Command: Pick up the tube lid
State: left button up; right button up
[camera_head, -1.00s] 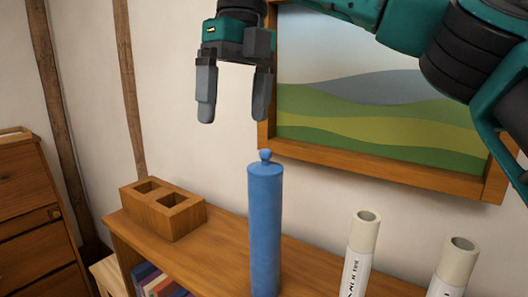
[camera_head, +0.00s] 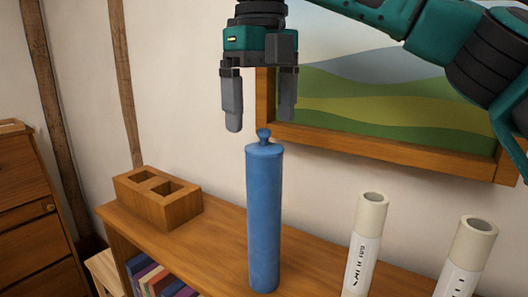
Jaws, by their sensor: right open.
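The tube lid (camera_head: 264,146) is blue with a small round knob on top. It sits on a tall blue tube (camera_head: 263,220) that stands upright on the wooden shelf top. My right gripper (camera_head: 260,125) points down with its fingers apart and nothing between them. In the picture its fingertips are just above the lid and to either side of the knob. I cannot tell the exact depth between them. My left gripper is not in view.
Two open white tubes (camera_head: 366,240) and (camera_head: 467,255) stand to the right. A wooden block with two square holes (camera_head: 158,200) sits left on the shelf top (camera_head: 215,232). A framed landscape picture (camera_head: 390,110) hangs behind. Books (camera_head: 160,280) are below the shelf top.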

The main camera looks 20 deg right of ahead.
aim_at(264, 129)
jog(key=f, duration=0.3)
jog(key=shift+s+d, duration=0.1)
jog(key=shift+d, duration=0.1)
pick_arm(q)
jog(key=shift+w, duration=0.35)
pick_arm(e)
jog(key=shift+f, duration=0.4)
